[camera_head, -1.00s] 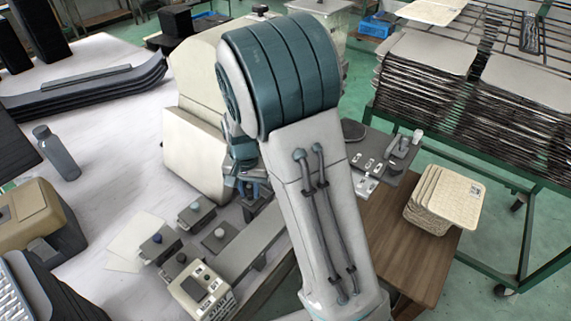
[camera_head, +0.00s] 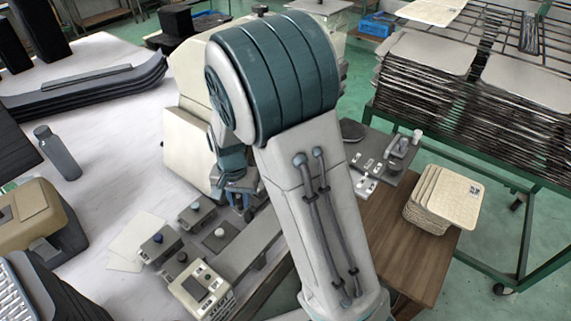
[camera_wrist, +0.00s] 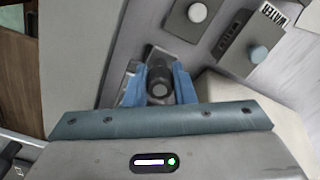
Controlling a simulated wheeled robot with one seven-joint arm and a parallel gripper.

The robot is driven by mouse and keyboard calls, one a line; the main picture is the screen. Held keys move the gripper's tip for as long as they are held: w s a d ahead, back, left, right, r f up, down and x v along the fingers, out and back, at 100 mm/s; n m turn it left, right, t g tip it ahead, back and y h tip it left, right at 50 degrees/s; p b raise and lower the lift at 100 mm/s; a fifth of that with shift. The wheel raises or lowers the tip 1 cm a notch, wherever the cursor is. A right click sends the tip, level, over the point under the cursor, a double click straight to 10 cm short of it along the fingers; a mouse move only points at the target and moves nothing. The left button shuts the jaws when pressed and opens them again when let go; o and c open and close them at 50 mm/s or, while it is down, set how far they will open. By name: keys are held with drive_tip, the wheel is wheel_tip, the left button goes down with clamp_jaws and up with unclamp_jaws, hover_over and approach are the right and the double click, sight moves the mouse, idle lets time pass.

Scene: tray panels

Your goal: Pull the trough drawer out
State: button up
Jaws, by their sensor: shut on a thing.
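My gripper (camera_wrist: 159,86) is shut on a dark round knob (camera_wrist: 160,89), with one blue finger on each side of it. The knob stands on a small dark block above a long grey strip (camera_wrist: 110,75) in the wrist view. I cannot tell how far the trough drawer is out, as its body is hidden behind my gripper. In the head view my gripper (camera_head: 237,193) is low beside the cream machine, at the back end of the grey panel (camera_head: 245,240), and my arm hides part of the place.
A cream control box (camera_head: 201,290) is at the front. A cream machine (camera_head: 188,150) stands behind my gripper. A bottle (camera_head: 58,154) is at left.

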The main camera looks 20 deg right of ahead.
drive_tip(key=o, duration=0.7)
drive_tip(key=shift+r+p, duration=2.75)
drive_tip(key=shift+r, duration=0.75)
drive_tip(key=shift+d+r, duration=0.1)
drive_tip(key=shift+r, duration=0.1)
drive_tip(key=s+d+r+n+t, duration=0.1)
drive_tip(key=s+d+r, duration=0.2)
drive_tip(key=s+r, duration=0.2)
drive_tip(key=s+d+r+n+t, duration=0.1)
drive_tip(key=s+d+r+n, duration=0.1)
drive_tip(key=s+r, duration=0.3)
drive_tip(key=s+d+r+n+t, duration=0.1)
drive_tip(key=s+d+r+n, duration=0.1)
drive_tip(key=s+d+r, duration=0.2)
drive_tip(key=shift+s+r+t, duration=0.15)
drive_tip(key=shift+s+r, duration=0.2)
drive_tip(key=shift+s, duration=0.4)
drive_tip(key=shift+s+r+t, duration=0.15)
drive_tip(key=shift+s+r, duration=0.15)
drive_tip(key=shift+s, duration=0.4)
